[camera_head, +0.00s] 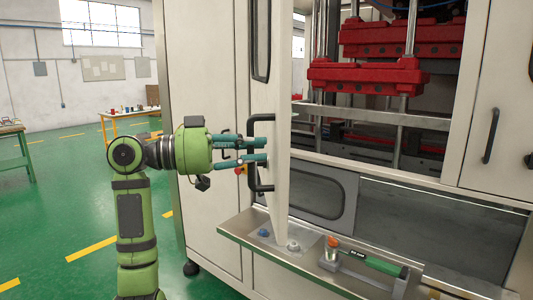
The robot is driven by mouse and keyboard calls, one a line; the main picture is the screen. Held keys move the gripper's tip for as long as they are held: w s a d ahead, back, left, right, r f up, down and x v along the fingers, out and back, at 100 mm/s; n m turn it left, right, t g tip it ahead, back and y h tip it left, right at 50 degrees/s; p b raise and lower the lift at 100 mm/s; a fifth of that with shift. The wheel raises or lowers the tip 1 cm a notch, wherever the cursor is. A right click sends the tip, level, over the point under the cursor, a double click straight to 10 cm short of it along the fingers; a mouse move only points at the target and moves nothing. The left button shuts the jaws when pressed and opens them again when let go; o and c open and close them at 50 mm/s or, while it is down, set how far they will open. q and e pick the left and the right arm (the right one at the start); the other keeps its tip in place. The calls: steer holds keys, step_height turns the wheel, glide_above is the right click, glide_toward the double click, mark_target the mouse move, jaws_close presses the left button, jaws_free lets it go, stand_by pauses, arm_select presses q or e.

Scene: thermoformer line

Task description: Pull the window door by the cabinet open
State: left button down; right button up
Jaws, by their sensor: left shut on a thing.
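The window door (281,120) is a tall pale panel with a dark-edged window. It stands swung out from the machine front, seen nearly edge-on, and the opening beside it is exposed. Its black bar handle (260,187) is on the left face. My left gripper (262,150) reaches in from the left with its teal fingers at the handle, shut on it. The exact finger contact is partly hidden. The pale cabinet (210,90) stands behind my gripper, with its own dark handle (225,146) partly covered. My right gripper is not in view.
A metal ledge (236,231) juts out below the door, holding a green-handled tool (370,262) and small parts. Red press plates (370,75) sit inside the opening. Another door with a black handle (490,135) is at right. Green floor (80,200) is free at left.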

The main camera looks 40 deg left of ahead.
arm_select(q)
steer(key=c, duration=1.1)
jaws_free()
steer(key=shift+s+a, duration=0.15)
steer(key=v, duration=1.1)
steer(key=shift+s+a, duration=0.25)
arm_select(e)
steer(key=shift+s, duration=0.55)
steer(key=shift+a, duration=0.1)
